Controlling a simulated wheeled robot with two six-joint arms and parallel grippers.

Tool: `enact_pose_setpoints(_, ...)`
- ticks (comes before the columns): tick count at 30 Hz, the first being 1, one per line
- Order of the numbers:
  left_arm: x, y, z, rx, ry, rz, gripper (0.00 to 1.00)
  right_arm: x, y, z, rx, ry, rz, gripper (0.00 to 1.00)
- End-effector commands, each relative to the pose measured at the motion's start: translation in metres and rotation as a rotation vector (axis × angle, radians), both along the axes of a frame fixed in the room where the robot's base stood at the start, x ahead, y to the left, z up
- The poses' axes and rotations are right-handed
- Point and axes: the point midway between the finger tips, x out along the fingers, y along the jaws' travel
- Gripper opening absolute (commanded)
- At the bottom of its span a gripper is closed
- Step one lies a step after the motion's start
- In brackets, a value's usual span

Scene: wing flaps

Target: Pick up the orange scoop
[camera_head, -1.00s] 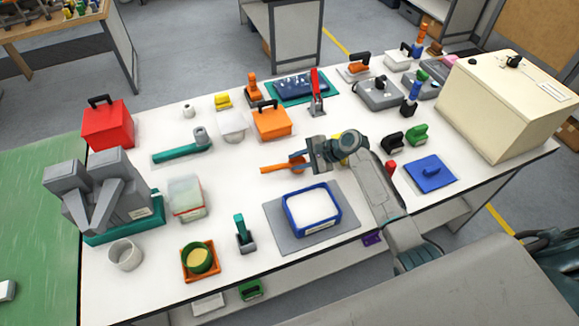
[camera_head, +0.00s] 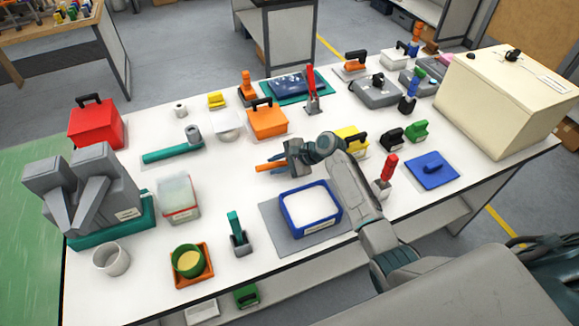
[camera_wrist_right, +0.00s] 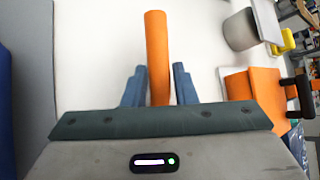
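The orange scoop (camera_head: 266,167) lies on the white table, its orange handle sticking out to the left of my right gripper. The rest of it is hidden under the gripper. My right gripper (camera_head: 278,164) is down over it, pointing left in the head view. In the right wrist view the orange handle (camera_wrist_right: 157,50) lies between the two blue fingers of my right gripper (camera_wrist_right: 160,72). The fingers stand close on either side, open, with no clear grip visible. My left gripper is not in view.
A blue-rimmed tray (camera_head: 338,223) stands just in front of the gripper. An orange box (camera_head: 268,123) is behind it, a yellow item (camera_head: 354,138) to the right, and a red-handled tool (camera_head: 387,170) beside my forearm.

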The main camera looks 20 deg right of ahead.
Motion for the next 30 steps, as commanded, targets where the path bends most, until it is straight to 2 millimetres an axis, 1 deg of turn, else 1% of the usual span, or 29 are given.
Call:
enact_pose_setpoints(1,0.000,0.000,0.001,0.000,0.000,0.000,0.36,0.000,0.000,0.000,0.000,0.000,0.000,0.25)
enact_pose_setpoints(3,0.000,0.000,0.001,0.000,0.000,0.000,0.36,0.000,0.000,0.000,0.000,0.000,0.000,0.11)
enact_pose_setpoints(5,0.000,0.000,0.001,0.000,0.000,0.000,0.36,0.000,0.000,0.000,0.000,0.000,0.000,0.00)
enact_pose_setpoints(13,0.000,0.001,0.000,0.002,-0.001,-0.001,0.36,0.000,0.000,0.001,0.000,-0.001,0.000,0.00)
enact_pose_setpoints(17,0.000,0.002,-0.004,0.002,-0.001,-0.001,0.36,0.001,0.000,0.011,-0.001,-0.005,0.001,0.00)
enact_pose_setpoints(27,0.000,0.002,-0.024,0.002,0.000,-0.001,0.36,0.000,0.000,0.077,-0.002,-0.007,0.001,0.00)
enact_pose_setpoints(30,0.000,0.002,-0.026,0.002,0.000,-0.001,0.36,0.000,0.000,0.090,-0.001,-0.005,0.001,0.00)
